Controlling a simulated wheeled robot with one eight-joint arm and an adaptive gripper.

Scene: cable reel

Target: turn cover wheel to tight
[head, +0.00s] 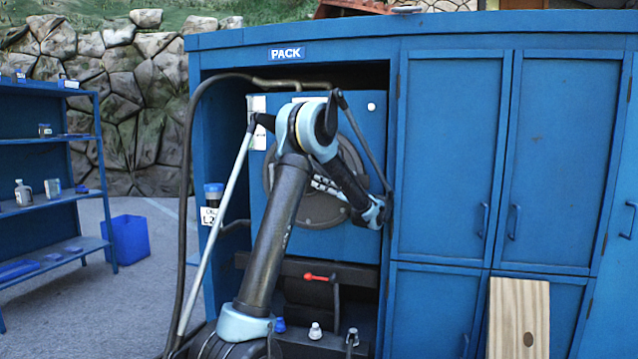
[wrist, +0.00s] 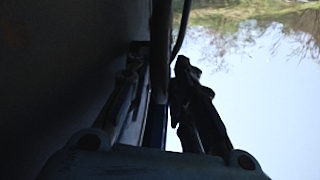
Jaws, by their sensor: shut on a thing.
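The round grey cover wheel (head: 304,213) sits upright on the blue panel in the bay marked PACK. My arm crosses in front of it and hides much of its middle. My gripper (head: 388,200) is at the right side of the wheel, close to the bay's right edge. In the wrist view my gripper (wrist: 160,95) has its two dark fingers on either side of a dark upright bar (wrist: 160,50) and is shut on it. A thin dark bar (head: 362,139) also slants up from the gripper in the head view. I cannot tell whether the bar is part of the wheel.
A black hose (head: 187,180) loops down the bay's left side. A red-handled lever (head: 319,277) is below the panel. Blue cabinet doors (head: 450,160) stand close on the right, with a wooden board (head: 518,318) against them. A blue shelf (head: 50,140) stands left.

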